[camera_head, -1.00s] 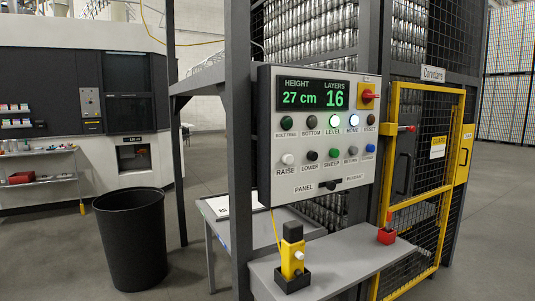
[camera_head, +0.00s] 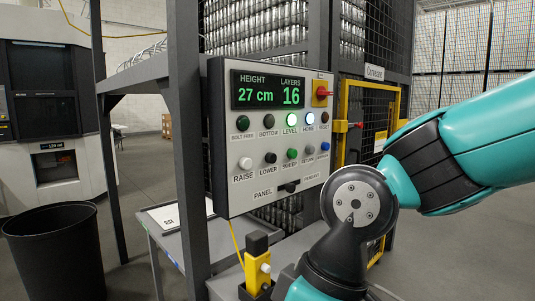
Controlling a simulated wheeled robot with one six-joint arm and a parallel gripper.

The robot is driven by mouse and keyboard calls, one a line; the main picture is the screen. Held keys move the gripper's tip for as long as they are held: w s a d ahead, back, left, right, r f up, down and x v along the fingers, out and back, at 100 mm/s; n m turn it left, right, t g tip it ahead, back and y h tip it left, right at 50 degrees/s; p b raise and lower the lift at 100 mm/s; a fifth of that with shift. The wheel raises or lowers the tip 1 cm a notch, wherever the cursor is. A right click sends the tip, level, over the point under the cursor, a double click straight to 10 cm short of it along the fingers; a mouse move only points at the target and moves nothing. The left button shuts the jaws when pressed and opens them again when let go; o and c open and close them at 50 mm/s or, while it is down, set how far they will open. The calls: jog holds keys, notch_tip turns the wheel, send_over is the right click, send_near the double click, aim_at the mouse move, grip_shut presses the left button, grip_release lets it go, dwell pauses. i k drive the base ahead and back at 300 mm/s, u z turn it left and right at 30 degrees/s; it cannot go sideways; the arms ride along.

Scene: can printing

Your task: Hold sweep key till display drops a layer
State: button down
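The control panel (camera_head: 228,170) hangs on a dark frame at the picture's middle. Its display (camera_head: 268,90) reads height 27 cm and layers 16. The green sweep key (camera_head: 292,153) is in the lower row, between the black lower key (camera_head: 270,158) and the grey return key (camera_head: 309,150). The level lamp (camera_head: 291,119) and home lamp (camera_head: 308,118) are lit. My teal arm reaches in from the right, in front of the panel's lower right side. My gripper is not in view. The sweep key is uncovered.
A yellow pendant (camera_head: 258,265) stands on the grey shelf below the panel. A red switch (camera_head: 323,93) juts from the panel's upper right. A yellow-framed mesh gate stands behind my arm. A black bin (camera_head: 55,250) is at the left; floor near it is clear.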

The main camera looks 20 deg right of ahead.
aim_at(292, 153)
jog(key=z, duration=0.25)
jog(key=i, duration=0.6)
jog(key=z, duration=0.7)
jog(key=i, duration=0.3)
jog(key=z, duration=0.4)
